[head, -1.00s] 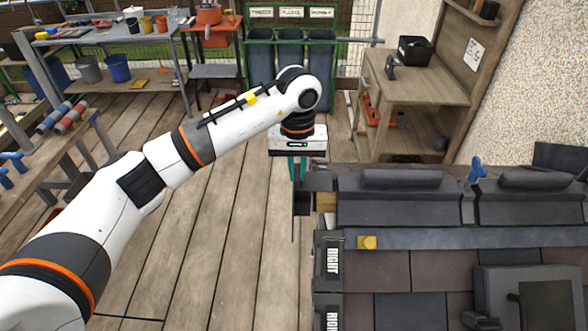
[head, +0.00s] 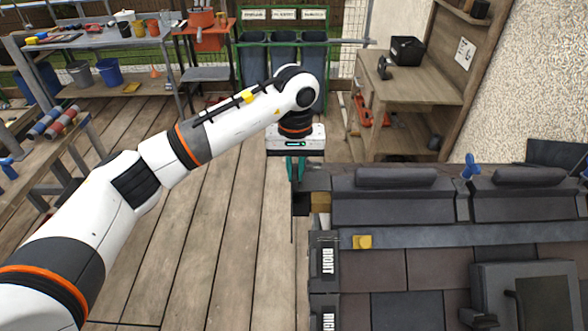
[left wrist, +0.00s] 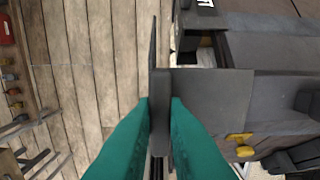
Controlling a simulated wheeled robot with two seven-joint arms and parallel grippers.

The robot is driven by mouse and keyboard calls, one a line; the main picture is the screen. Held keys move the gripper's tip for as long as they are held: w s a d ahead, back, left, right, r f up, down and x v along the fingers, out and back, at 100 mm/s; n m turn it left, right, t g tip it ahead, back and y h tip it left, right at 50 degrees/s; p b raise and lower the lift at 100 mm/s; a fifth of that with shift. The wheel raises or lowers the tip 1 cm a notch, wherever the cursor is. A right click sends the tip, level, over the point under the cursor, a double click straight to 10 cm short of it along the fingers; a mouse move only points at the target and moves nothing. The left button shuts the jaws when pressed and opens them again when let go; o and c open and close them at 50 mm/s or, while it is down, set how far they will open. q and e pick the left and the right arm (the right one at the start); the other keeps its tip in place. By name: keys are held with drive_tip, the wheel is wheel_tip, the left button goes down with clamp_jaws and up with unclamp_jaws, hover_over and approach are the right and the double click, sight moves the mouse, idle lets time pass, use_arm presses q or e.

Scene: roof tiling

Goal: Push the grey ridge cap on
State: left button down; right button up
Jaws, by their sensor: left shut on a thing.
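My left gripper (head: 296,170) is at the left end of the roof model, with its teal fingers pointing down. In the left wrist view its fingers (left wrist: 160,104) are shut on the edge of a grey ridge cap (left wrist: 212,92). The cap is a dark grey plate with an upright flange between the fingertips. It reaches right to the roof end; whether it is seated there I cannot tell. In the head view only a small dark part of the cap (head: 317,178) shows beside the gripper. My right gripper is not in view.
Dark roof tiles (head: 385,207) lie right of the gripper, with a grey batten (head: 460,236) and a yellow clip (head: 362,242) in front. A black block marked RIGHT (head: 325,262) stands at the roof's left edge. Open wooden floor (head: 215,240) lies left.

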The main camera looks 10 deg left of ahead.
sight(310, 181)
use_arm(q)
drive_tip(key=shift+d, duration=0.25)
drive_tip(key=shift+w+d+b, duration=0.1)
drive_tip(key=shift+b, duration=0.25)
drive_tip(key=shift+d, duration=0.25)
idle(0.3)
drive_tip(key=shift+w+d+b, duration=0.15)
drive_tip(key=shift+d+b, duration=0.15)
drive_tip(key=shift+d, duration=0.1)
drive_tip(key=shift+w+d+b, duration=0.1)
drive_tip(key=shift+d+b, duration=0.25)
drive_tip(key=shift+d, duration=0.25)
idle(0.9)
